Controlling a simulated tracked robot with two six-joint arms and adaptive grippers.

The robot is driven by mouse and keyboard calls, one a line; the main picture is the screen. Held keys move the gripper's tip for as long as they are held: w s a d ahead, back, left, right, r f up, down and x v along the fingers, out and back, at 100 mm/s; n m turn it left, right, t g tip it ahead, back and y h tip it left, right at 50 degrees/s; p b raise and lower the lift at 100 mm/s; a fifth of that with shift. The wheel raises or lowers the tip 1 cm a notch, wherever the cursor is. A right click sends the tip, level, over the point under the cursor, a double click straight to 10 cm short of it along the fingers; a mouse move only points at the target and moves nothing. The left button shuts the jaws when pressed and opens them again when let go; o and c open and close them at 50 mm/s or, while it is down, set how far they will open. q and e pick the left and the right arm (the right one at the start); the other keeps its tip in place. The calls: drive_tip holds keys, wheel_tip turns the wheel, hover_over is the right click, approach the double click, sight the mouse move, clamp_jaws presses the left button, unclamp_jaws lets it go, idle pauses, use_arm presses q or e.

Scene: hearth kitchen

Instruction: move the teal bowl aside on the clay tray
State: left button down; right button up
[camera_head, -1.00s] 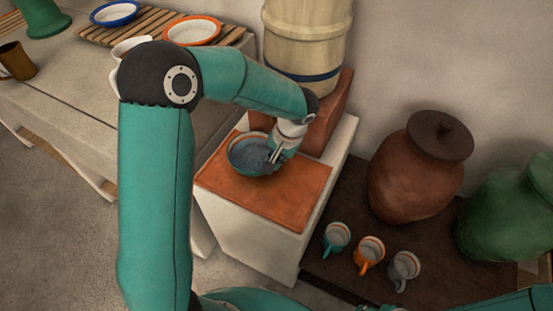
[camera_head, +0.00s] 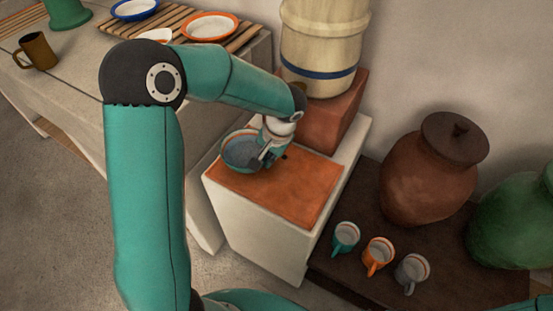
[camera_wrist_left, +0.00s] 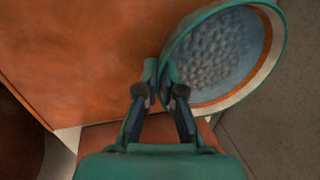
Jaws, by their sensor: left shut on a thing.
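The teal bowl (camera_head: 236,153) is at the left back edge of the clay tray (camera_head: 295,195), and its rim reaches past that edge. In the left wrist view the bowl (camera_wrist_left: 215,60) shows a speckled blue-grey inside with an orange and white band. My left gripper (camera_head: 263,158) is shut on the bowl's near right rim. The fingers (camera_wrist_left: 163,76) pinch the rim in the left wrist view, above the bare clay surface (camera_wrist_left: 80,50). Whether the bowl's base touches the tray is hidden. My right gripper is out of view.
A wooden barrel (camera_head: 325,45) on a reddish block (camera_head: 335,112) stands behind the tray. Teal (camera_head: 345,238), orange (camera_head: 377,256) and grey (camera_head: 411,272) mugs stand on a lower dark shelf, with a brown jar (camera_head: 430,175) behind. The tray's front and right are clear.

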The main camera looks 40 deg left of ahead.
use_arm(q)
drive_tip(key=shift+s+a+r, duration=0.1)
drive_tip(key=shift+s+a, duration=0.15)
drive_tip(key=shift+a, duration=0.3)
drive_tip(key=shift+s+a+r, duration=0.1)
drive_tip(key=shift+s+a, duration=0.15)
drive_tip(key=shift+a, duration=0.25)
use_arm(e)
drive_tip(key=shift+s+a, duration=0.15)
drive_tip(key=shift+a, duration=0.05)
use_arm(q)
drive_tip(key=c, duration=1.2)
unclamp_jaws()
drive_tip(key=shift+c, duration=0.2)
drive_tip(key=shift+d, duration=0.1)
